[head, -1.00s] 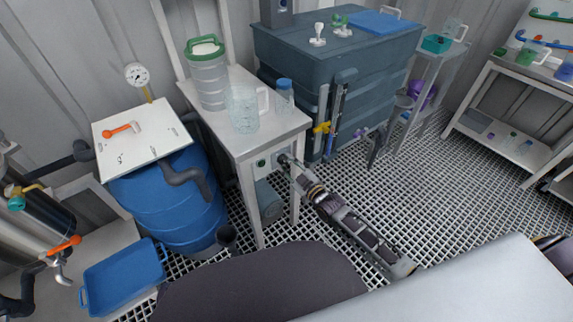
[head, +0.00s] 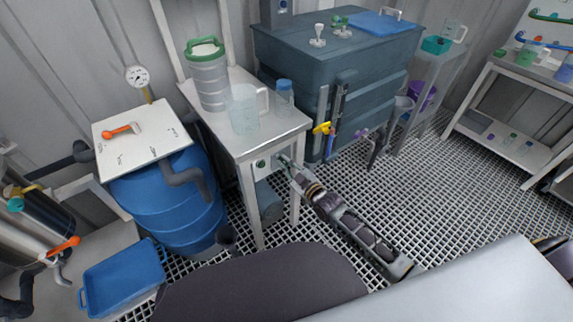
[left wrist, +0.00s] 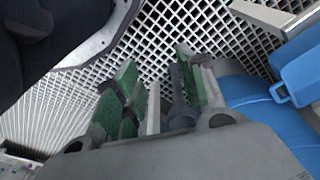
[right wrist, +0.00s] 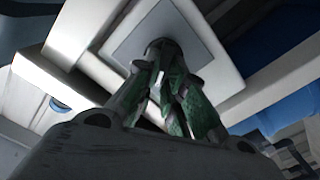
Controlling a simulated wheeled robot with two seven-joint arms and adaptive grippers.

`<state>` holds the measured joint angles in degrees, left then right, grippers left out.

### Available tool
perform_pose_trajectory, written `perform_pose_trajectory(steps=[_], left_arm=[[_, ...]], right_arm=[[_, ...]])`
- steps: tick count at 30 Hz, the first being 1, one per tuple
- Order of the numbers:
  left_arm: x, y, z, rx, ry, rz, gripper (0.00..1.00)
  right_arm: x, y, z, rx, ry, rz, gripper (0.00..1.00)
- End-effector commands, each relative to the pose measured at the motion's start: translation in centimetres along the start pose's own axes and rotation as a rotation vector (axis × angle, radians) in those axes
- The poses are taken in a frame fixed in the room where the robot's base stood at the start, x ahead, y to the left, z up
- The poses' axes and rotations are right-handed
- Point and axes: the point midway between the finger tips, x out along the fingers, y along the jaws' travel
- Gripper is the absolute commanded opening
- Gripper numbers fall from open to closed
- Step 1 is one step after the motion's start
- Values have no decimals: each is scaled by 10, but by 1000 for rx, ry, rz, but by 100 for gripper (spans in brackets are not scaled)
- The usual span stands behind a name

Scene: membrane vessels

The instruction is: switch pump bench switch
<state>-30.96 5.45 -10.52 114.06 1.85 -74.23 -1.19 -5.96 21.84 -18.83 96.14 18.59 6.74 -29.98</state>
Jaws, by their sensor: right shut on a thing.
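The pump bench switch sits on a pale box (head: 262,165) under the white bench, with a small green spot on its face. My right gripper (head: 284,160) is at the right side of this box, its arm reaching in from the lower right. In the right wrist view its green-padded fingers (right wrist: 170,62) are shut on the dark round switch knob (right wrist: 157,47), in the middle of a square grey plate (right wrist: 198,45). The fingers hide most of the knob, so its setting cannot be told. My left gripper (left wrist: 152,75) is open and empty above the grating floor.
A blue barrel (head: 165,205) and blue tray (head: 122,278) are to the left. Open grating (head: 450,205) lies to the right.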

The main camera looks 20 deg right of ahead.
Motion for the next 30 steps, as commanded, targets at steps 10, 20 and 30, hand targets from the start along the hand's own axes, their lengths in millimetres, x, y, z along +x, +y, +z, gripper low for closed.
perform_pose_trajectory(steps=[10, 20, 30], left_arm=[[-1, -1, 0, 1, 0, -2, 40], [32, -8, 3, -5, 12, -14, 40], [69, -18, 16, -8, 25, -31, 40]], right_arm=[[0, 1, 0, 34, 0, -1, 0], [0, 3, -1, 146, 1, -1, 0], [0, 5, -1, 321, 0, -2, 0]])
